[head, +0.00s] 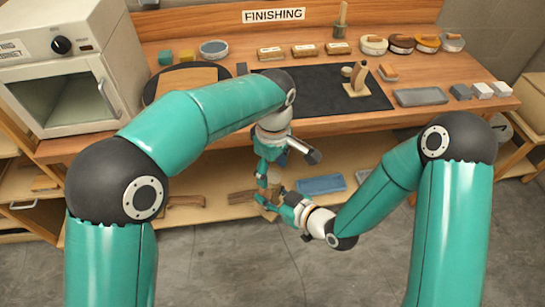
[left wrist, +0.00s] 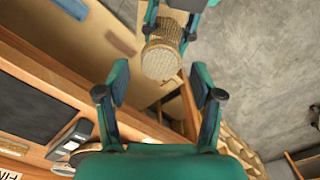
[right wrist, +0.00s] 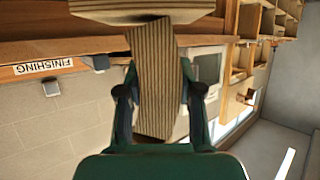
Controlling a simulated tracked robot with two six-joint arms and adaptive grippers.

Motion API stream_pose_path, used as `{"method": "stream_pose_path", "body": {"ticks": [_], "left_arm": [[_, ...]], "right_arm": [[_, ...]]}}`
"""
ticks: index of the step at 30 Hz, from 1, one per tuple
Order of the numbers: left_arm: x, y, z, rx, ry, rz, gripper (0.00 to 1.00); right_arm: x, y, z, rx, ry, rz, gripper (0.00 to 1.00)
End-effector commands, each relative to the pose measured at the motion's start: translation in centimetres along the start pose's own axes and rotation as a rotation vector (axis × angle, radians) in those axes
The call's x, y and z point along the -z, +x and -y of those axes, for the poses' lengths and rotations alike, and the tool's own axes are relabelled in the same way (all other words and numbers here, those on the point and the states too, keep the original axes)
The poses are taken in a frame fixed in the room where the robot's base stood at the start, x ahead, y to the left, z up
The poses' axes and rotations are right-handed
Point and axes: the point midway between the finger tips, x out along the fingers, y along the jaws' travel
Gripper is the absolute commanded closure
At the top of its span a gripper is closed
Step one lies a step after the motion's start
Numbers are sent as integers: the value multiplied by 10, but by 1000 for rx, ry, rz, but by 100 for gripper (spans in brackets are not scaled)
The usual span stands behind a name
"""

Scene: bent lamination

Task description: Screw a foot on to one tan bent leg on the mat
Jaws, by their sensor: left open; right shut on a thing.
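My right gripper (head: 277,195) is shut on a tan striped bent leg (right wrist: 152,85), held in the air in front of the bench. A wider tan piece (right wrist: 140,12) crosses the leg's far end; I cannot tell whether it is a separate foot. In the left wrist view a round, grained tan end (left wrist: 161,60) faces my left gripper (left wrist: 160,82). My left gripper is open, its fingers either side of that end and apparently clear of it. Another tan bent piece (head: 358,82) stands on the black mat (head: 310,95), with a round knob (head: 347,71) beside it.
A lower shelf with a blue tray (head: 320,184) lies behind my grippers. Most of the mat is bare.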

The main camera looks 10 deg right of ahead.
Motion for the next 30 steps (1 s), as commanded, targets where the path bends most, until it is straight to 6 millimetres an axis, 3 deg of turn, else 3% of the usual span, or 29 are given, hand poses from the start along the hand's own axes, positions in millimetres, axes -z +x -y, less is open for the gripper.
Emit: {"method": "stream_pose_path", "body": {"ticks": [6, 16, 27, 30], "left_arm": [[0, 20, 0, 1, 1, 1, 33], [0, 22, 0, -1, 0, 1, 33], [0, 21, 0, -1, 0, 0, 95], [0, 21, 0, -2, 10, 0, 96]], "right_arm": [[1, 0, 0, 0, -1, -2, 100], [1, 0, 0, 0, -1, -2, 100], [1, 0, 0, 0, -1, -2, 100], [1, 0, 0, 1, -1, -2, 100]]}}
